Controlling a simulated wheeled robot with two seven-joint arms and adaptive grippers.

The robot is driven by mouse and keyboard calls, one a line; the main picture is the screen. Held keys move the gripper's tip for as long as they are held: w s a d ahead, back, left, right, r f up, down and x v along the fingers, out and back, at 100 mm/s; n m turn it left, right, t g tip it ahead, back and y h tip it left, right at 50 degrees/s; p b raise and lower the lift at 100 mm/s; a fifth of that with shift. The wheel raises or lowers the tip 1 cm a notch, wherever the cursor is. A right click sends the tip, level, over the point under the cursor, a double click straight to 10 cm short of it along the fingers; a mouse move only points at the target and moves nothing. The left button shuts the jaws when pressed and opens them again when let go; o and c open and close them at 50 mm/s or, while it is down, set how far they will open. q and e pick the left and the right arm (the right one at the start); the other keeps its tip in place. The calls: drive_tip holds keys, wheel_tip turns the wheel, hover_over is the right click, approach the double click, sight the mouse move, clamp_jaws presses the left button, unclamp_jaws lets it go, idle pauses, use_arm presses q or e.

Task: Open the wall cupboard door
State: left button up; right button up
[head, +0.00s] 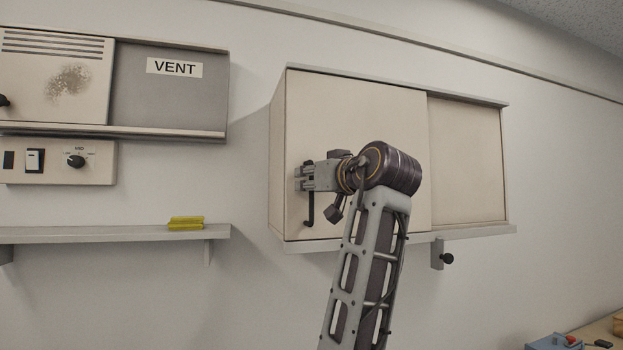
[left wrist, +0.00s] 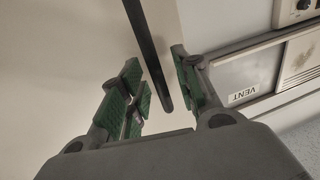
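The wall cupboard (head: 390,238) hangs on the wall with two cream door panels. Its left door (head: 345,105) stands in front of the right panel (head: 466,160) and covers the left part; it looks shut. A black upright bar handle (head: 310,212) is near the left door's left edge, and it shows in the left wrist view (left wrist: 146,45). My left gripper (head: 303,178) is at the handle, hiding its upper part. In the left wrist view its green-padded fingers (left wrist: 161,88) are open, one on each side of the bar, with gaps visible. My right gripper is out of view.
A vent unit (head: 168,100) and a switch panel (head: 100,163) are left of the cupboard. Below them a shelf (head: 110,236) holds a yellow object (head: 186,223). A bracket with a black knob (head: 447,258) hangs under the cupboard. A blue box (head: 553,342) is at lower right.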

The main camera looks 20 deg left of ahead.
use_arm(q)
clamp_jaws()
drive_tip(key=shift+a, duration=0.1)
idle(0.6)
